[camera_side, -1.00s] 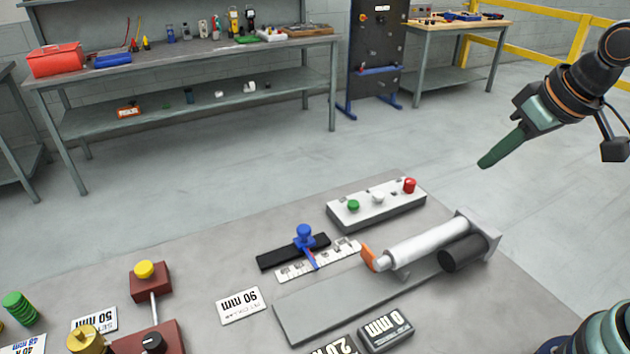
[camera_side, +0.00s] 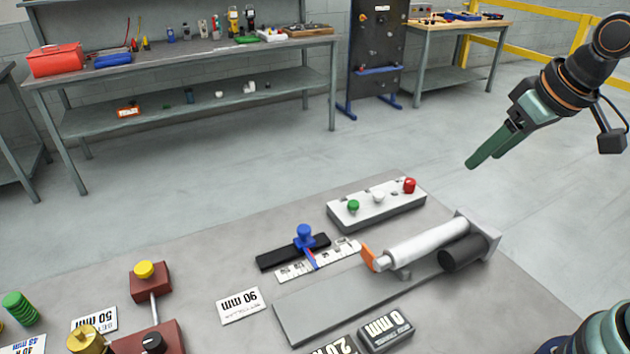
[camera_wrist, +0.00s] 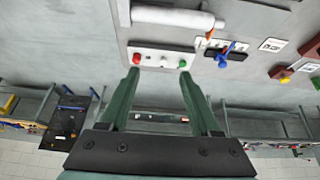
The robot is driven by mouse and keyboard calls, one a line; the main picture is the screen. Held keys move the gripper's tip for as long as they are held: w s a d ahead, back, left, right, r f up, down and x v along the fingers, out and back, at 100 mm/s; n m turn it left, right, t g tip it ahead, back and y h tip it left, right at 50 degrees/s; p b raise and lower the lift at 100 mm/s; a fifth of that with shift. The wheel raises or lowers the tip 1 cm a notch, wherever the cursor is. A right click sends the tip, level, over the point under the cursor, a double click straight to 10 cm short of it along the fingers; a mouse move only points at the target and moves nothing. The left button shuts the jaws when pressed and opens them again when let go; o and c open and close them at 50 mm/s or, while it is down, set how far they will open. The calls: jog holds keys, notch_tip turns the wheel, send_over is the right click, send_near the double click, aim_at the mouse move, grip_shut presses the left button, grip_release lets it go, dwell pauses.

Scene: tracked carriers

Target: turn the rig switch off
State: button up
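No switch in view is labelled as the rig switch. A white box (camera_side: 378,214) carries a green button (camera_side: 353,205), a white button (camera_side: 378,197) and a red button (camera_side: 409,185); the box also shows in the wrist view (camera_wrist: 160,50). A black knob (camera_side: 152,343) sits on a dark red block at the lower left in the side view. My gripper (camera_side: 484,160) is in the air, above and to the right of the white box. In the wrist view, its green fingers (camera_wrist: 159,74) are apart with nothing between them.
A white cylinder (camera_side: 425,242) with an orange tip lies on a grey plate (camera_side: 335,305) in front of the white box. A blue knob (camera_side: 304,231) stands on a black rail beside a scale. A yellow knob (camera_side: 144,269) is farther left. The air around my gripper is clear.

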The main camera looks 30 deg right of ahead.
jog(key=w+d+r+n+g, duration=0.2)
jog(key=w, duration=0.5)
jog(key=n+g, duration=0.3)
jog(key=n, duration=0.2)
send_over(410, 181)
notch_tip(410, 181, down, 12)
notch_tip(410, 181, down, 11)
jog(key=shift+f, duration=0.15)
grip_shut()
